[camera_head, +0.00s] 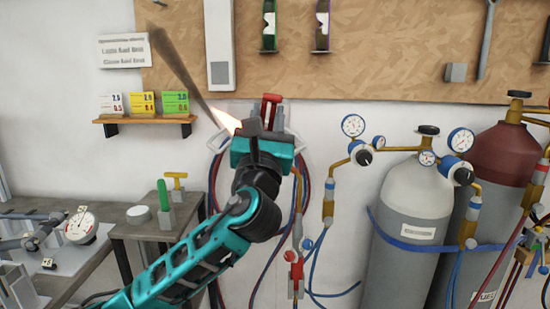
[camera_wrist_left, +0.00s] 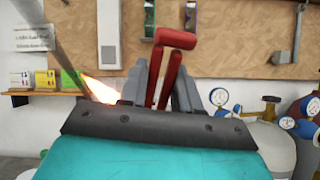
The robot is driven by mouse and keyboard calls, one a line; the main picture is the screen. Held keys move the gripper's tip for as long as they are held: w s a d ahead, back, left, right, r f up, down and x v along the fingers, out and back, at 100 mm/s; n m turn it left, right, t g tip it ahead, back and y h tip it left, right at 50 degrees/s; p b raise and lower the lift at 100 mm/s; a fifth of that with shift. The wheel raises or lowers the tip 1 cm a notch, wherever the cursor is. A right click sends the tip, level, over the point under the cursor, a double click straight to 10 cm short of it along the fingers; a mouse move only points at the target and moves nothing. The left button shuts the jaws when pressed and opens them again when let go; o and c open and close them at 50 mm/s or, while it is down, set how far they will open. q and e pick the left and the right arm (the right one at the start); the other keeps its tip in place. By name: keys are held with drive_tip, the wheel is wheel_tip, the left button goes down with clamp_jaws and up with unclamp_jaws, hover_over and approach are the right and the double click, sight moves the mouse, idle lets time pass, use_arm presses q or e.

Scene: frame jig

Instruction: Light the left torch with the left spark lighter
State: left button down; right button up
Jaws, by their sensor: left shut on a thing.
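My left gripper (camera_head: 265,118) is raised in front of the white wall, below the pegboard. It is shut on a red-handled tool, the left spark lighter (camera_head: 271,102); its red handles (camera_wrist_left: 174,40) stand up between the fingers in the left wrist view. A bright orange-white flame (camera_head: 228,121) burns just left of the gripper and also shows in the left wrist view (camera_wrist_left: 101,91). A dark smoke-like streak (camera_head: 182,70) runs from the flame to the upper left. The left torch's body is not clearly visible; the gripper hides the flame's base. My right gripper is not in view.
Grey (camera_head: 411,205) and dark red (camera_head: 500,160) gas cylinders with gauges stand at right. Hoses hang behind my left arm. A small shelf (camera_head: 146,119) is on the wall at left. A bench with a dial gauge (camera_head: 81,226) stands lower left.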

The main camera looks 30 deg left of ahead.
use_arm(q)
drive_tip(key=s+d+p, duration=0.2)
drive_tip(key=s+d, duration=0.4)
drive_tip(key=s, duration=0.2)
drive_tip(key=shift+s+d+f, duration=0.2)
drive_tip(key=shift+d+f, duration=0.15)
drive_tip(key=shift+f, duration=0.05)
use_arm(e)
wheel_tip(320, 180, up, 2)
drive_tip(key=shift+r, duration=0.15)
use_arm(q)
drive_tip(key=shift+w+f, duration=0.1)
drive_tip(key=d+f+m+t+h, duration=0.1)
drive_tip(key=f+h, duration=0.3)
drive_tip(key=f, duration=0.4)
drive_tip(key=d+f+m+t+h, duration=0.1)
drive_tip(key=d+f+m+h, duration=0.2)
drive_tip(key=f, duration=0.6)
drive_tip(key=d+f+m+t+h, duration=0.1)
drive_tip(key=d+f+h, duration=0.2)
drive_tip(key=f, duration=0.5)
drive_tip(key=shift+f+m+h, duration=0.15)
drive_tip(key=shift+m+h, duration=0.25)
drive_tip(key=shift+h, duration=0.5)
drive_tip(key=shift+d, duration=0.1)
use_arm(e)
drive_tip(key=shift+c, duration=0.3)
